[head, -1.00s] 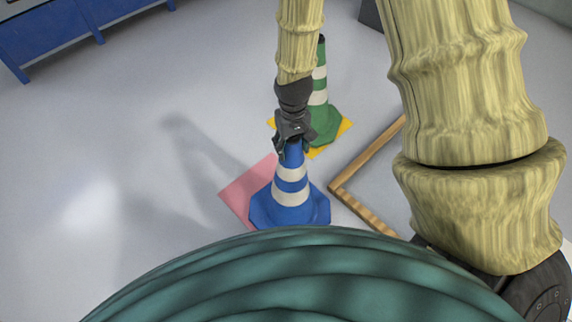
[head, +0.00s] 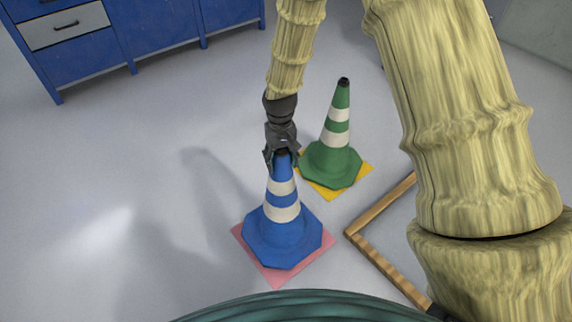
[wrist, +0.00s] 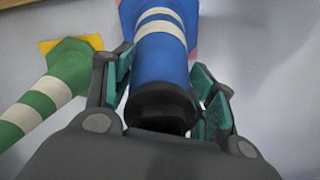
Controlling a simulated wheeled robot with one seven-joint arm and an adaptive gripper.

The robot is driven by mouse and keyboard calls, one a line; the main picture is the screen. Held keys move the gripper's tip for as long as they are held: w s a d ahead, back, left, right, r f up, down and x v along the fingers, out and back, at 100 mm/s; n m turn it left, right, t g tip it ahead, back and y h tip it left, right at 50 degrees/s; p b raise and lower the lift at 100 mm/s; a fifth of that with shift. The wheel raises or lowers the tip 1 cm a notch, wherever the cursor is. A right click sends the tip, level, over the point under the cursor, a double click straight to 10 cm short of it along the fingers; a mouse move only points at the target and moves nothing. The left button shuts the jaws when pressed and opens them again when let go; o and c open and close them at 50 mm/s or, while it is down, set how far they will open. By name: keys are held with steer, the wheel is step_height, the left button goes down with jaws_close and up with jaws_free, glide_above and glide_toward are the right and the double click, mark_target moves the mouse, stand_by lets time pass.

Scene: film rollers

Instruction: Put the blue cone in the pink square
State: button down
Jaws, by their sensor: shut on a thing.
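The blue cone (head: 282,237) with white bands stands upright over the pink square (head: 277,278) in the head view. Pink shows around its base on the left, front and right edges. Whether the base rests on the floor or hangs just above it is hard to tell. My gripper (head: 282,158) is shut on the top of the blue cone. In the wrist view the fingers of my gripper (wrist: 165,85) lie on both sides of the blue cone (wrist: 160,62), below its dark open tip. A bit of the pink square (wrist: 194,32) shows past the cone there.
A green cone (head: 333,158) stands on a yellow square (head: 338,191) behind and to the right. A wooden frame (head: 372,248) lies on the floor at the right. Blue cabinets (head: 160,35) stand at the back left. The floor at left is clear.

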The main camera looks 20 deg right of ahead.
steer(key=shift+f+b, duration=0.7)
steer(key=shift+f, duration=0.95)
steer(key=c, duration=0.5)
jaws_free()
steer(key=shift+f, duration=0.1)
step_height(320, 180, up, 12)
steer(key=p, duration=0.3)
steer(key=shift+p, duration=0.35)
steer(key=s+d+f, duration=0.1)
steer(key=s+f, duration=1.4)
steer(key=f, duration=0.4)
steer(key=s+d+f, duration=0.1)
steer(key=s+f, duration=0.3)
steer(key=s, duration=0.6)
steer(key=s+d+f, duration=0.1)
steer(key=s+f, duration=0.3)
steer(key=s, duration=0.7)
steer(key=shift+s+d+f, duration=0.25)
steer(key=shift+f, duration=0.05)
